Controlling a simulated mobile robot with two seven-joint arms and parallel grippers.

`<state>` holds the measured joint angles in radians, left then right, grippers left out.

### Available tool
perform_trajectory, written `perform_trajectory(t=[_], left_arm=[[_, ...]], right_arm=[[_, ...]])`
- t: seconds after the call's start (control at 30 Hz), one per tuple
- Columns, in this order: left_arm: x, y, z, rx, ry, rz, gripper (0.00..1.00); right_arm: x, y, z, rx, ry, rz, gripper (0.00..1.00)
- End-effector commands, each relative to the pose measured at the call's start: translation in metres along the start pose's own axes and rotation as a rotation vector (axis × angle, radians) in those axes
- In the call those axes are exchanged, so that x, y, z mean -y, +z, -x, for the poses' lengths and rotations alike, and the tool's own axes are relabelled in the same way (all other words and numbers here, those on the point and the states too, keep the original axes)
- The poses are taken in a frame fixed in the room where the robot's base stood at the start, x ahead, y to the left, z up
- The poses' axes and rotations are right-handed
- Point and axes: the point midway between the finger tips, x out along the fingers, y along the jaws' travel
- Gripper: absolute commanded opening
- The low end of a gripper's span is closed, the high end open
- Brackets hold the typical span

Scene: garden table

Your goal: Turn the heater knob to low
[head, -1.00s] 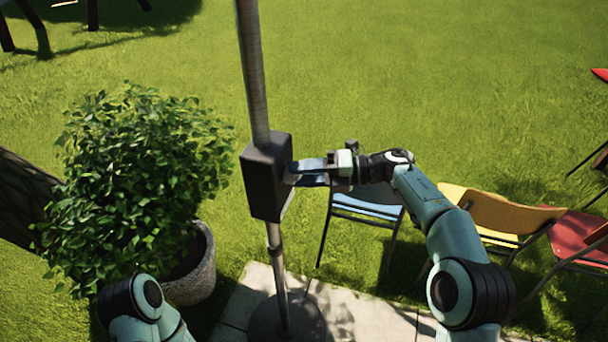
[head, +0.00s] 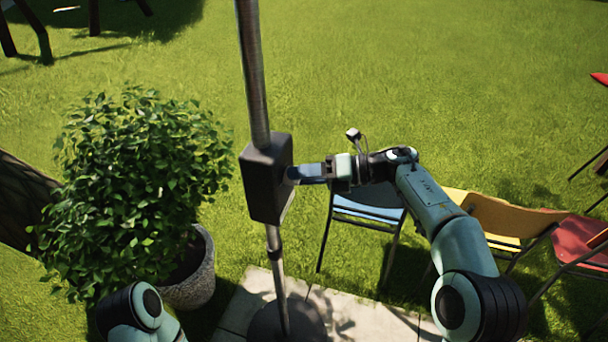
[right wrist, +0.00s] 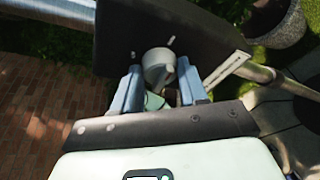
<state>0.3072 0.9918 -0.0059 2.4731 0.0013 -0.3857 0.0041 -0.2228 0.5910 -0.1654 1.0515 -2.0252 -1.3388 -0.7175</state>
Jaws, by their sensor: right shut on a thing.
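The heater's dark control box (head: 266,180) is fixed on a metal pole in the head view. In the right wrist view the box (right wrist: 205,45) shows its face with a pale round knob (right wrist: 157,62) and small white marks near it. My right gripper (head: 297,174) reaches the box's right side from the right. In the right wrist view its blue-grey fingers (right wrist: 158,80) stand on either side of the knob, shut on it. The knob is hidden in the head view. My left gripper is out of view; only part of that arm shows at the bottom left.
A leafy bush in a stone pot (head: 194,275) stands left of the pole. Blue (head: 368,205), yellow (head: 500,217) and red (head: 575,235) chairs stand to the right, below my right arm. The pole's round base (head: 287,322) rests on paving. Open lawn lies behind.

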Motion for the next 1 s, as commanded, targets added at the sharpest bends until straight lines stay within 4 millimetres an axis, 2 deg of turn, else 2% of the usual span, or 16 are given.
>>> perform_trajectory(t=[0.17,0.2,0.23,0.27,0.53,0.67,0.77,1.0], left_arm=[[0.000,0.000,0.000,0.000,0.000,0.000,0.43],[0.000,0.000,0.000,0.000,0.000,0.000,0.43],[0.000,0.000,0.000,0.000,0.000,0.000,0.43],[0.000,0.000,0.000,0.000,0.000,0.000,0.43],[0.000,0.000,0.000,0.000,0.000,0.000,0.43],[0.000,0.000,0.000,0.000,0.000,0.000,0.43],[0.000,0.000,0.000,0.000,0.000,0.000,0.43],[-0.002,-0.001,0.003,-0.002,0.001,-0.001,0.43]], right_arm=[[0.001,0.000,0.000,0.000,-0.002,-0.002,0.12],[0.001,0.000,0.000,0.000,-0.002,-0.002,0.52],[0.001,0.000,0.000,0.000,-0.001,-0.002,0.62],[0.001,0.000,0.000,0.000,-0.001,-0.002,0.68],[0.000,0.000,0.000,0.000,-0.001,-0.002,0.68],[0.001,0.000,0.009,0.001,-0.001,-0.001,0.68],[0.000,0.001,0.024,0.003,-0.003,-0.001,0.68],[0.000,0.001,0.079,0.004,-0.004,0.000,0.68]])
